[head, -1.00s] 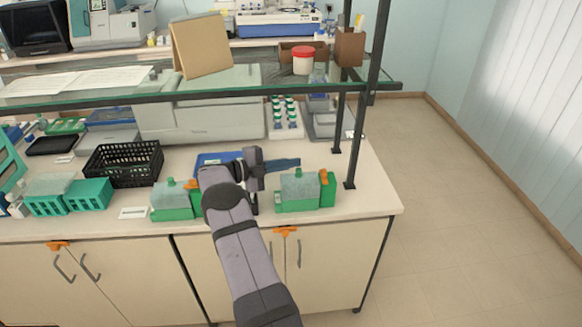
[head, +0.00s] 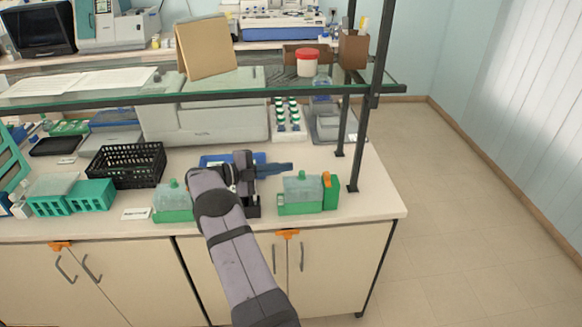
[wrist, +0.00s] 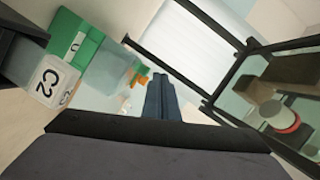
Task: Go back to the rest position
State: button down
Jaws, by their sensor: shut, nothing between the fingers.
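My gripper (head: 288,167) points to the right above the bench, between the two green staining boxes. Its blue-grey fingers are together with nothing between them, and they also show in the wrist view (wrist: 160,100). The right green box (head: 300,208) with a clear lid stands just below and in front of the fingertips, apart from them as far as I can tell. The left green box (head: 172,215) is partly hidden behind my arm. In the wrist view a green box with a white label (wrist: 75,45) is at upper left.
A blue tray (head: 210,160) lies behind my wrist. A black basket (head: 125,175) and teal racks (head: 92,194) are to the left. A glass shelf (head: 180,92) with black posts (head: 360,150) runs above and to the right. The floor at right (head: 470,220) is clear.

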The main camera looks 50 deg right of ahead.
jog(key=p+v, duration=0.1)
jog(key=v, duration=0.2)
jog(key=shift+w+a+r, duration=0.1)
jog(key=shift+a, duration=0.1)
jog(key=shift+a, duration=0.1)
jog(key=s+a+f+m+t+y, duration=0.1)
jog(key=s+a+m+t+y, duration=0.2)
jog(key=a+m, duration=0.65)
jog(key=s+a+f+m+t+y, duration=0.2)
jog(key=a+m+y, duration=0.4)
jog(key=a, duration=0.6)
jog(key=s+a+m+t+y, duration=0.1)
jog(key=s+a+m+y, duration=0.1)
jog(key=s+a+m, duration=0.5)
jog(key=s+a+f+m+t+y, duration=0.1)
jog(key=s+a+m+y, duration=0.2)
jog(key=s+a+m, duration=0.5)
jog(key=a+m, duration=0.5)
jog(key=shift+f+t, duration=0.3)
